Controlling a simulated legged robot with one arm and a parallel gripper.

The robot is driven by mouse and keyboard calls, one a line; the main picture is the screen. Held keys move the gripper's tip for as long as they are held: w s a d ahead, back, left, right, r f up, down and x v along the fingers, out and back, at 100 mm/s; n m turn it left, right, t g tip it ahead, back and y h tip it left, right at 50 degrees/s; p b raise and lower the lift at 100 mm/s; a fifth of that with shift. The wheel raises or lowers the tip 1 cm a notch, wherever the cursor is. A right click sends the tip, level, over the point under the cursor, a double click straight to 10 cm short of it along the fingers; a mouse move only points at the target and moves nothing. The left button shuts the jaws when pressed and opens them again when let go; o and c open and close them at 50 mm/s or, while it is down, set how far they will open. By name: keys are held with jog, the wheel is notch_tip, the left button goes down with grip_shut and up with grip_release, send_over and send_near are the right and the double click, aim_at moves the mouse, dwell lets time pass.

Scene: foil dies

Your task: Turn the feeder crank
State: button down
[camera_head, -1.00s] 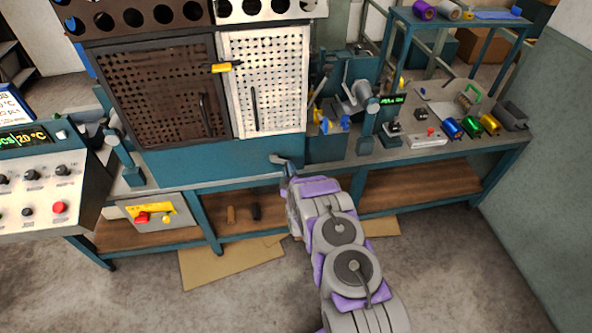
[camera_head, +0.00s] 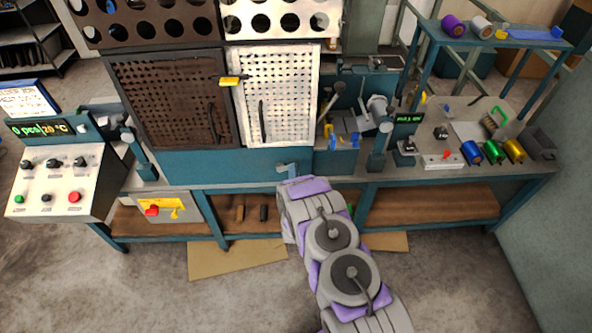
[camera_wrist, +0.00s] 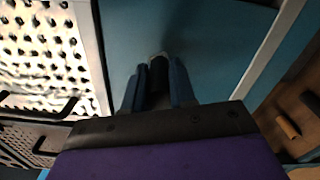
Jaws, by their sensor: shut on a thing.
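The feeder crank (camera_head: 286,168) is a small grey arm on the blue lower front of the machine, below the white perforated door. My gripper (camera_head: 291,180) is at its outer end; my own arm hides most of the contact in the head view. In the wrist view, the two blue-grey fingers of my gripper (camera_wrist: 159,84) are shut on the dark crank handle (camera_wrist: 159,70). A pale piece of the crank shows just beyond the fingertips.
Above are a brown perforated door (camera_head: 172,98) and a white one (camera_head: 278,97) with a yellow latch (camera_head: 235,81). A control console (camera_head: 60,178) stands left. A wooden lower shelf (camera_head: 430,203) runs under the bench. Coloured foil rolls (camera_head: 493,151) lie right.

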aim_at(286, 170)
jog(key=shift+a+r+n+p, duration=0.15)
jog(key=shift+a+r+n, duration=0.25)
jog(key=shift+n, duration=0.65)
jog(key=shift+a+r+n+p, duration=0.1)
jog(key=shift+a+r+n, duration=0.3)
jog(key=shift+n, duration=0.7)
jog(key=shift+a+r+n+p, duration=0.15)
jog(key=shift+a+r+n, duration=0.25)
jog(key=shift+n, duration=0.65)
jog(key=shift+f, duration=0.1)
jog(key=shift+a, duration=0.1)
jog(key=c, duration=1.3)
grip_release()
jog(key=o, duration=0.4)
jog(key=shift+a, duration=0.15)
